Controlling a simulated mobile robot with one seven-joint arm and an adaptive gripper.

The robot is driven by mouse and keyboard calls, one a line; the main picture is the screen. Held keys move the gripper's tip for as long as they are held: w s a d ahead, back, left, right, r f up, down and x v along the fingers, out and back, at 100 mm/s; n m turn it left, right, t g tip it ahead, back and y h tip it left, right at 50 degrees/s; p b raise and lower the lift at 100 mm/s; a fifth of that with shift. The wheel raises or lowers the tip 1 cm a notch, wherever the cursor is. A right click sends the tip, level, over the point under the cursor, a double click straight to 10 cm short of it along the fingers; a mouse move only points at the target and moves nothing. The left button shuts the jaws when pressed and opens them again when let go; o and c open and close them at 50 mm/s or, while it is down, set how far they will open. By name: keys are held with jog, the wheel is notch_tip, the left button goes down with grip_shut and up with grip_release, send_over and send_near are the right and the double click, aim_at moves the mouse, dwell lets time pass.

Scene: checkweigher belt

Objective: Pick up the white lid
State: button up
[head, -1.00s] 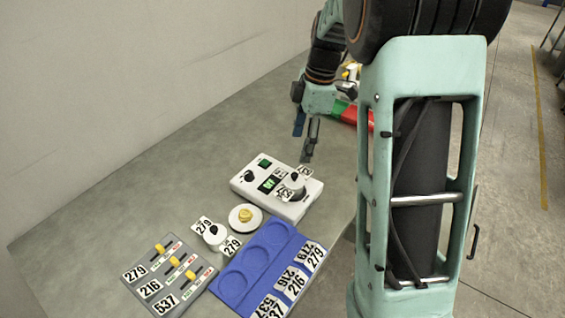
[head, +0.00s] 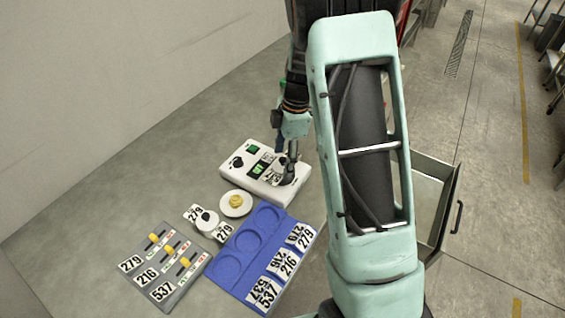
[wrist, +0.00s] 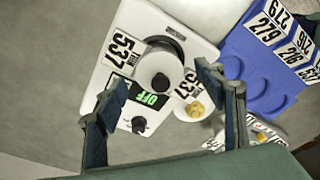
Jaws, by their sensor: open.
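The white lid (head: 236,203), a round disc with a yellow knob, lies on the table between the scale and the blue tray. It also shows in the wrist view (wrist: 185,112), partly hidden behind my right finger. My gripper (head: 288,162) is open and empty above the scale, to the right of the lid in the head view. In the wrist view my gripper's fingers (wrist: 156,80) appear on either side of a white pot (wrist: 150,68) with a dark knob and 537 labels on the scale. In the head view my gripper partly hides this pot.
The white scale (head: 237,175) has a lit green display. A white pot (head: 206,226) with 279 cards stands left of the lid. The blue tray (head: 212,283) has empty round recesses and number cards. A grey slider board (head: 195,287) lies left. An open drawer (head: 437,200) is at right.

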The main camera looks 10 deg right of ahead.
jog(key=shift+c, duration=0.7)
jog(key=c, duration=0.8)
jog(key=shift+o, duration=0.2)
jog(key=shift+r, duration=0.6)
jog(key=s+d+r+b, duration=0.2)
jog(key=s+r+b, duration=0.1)
jog(key=s+r, duration=0.8)
jog(key=s, duration=0.2)
jog(key=shift+s+r, duration=0.3)
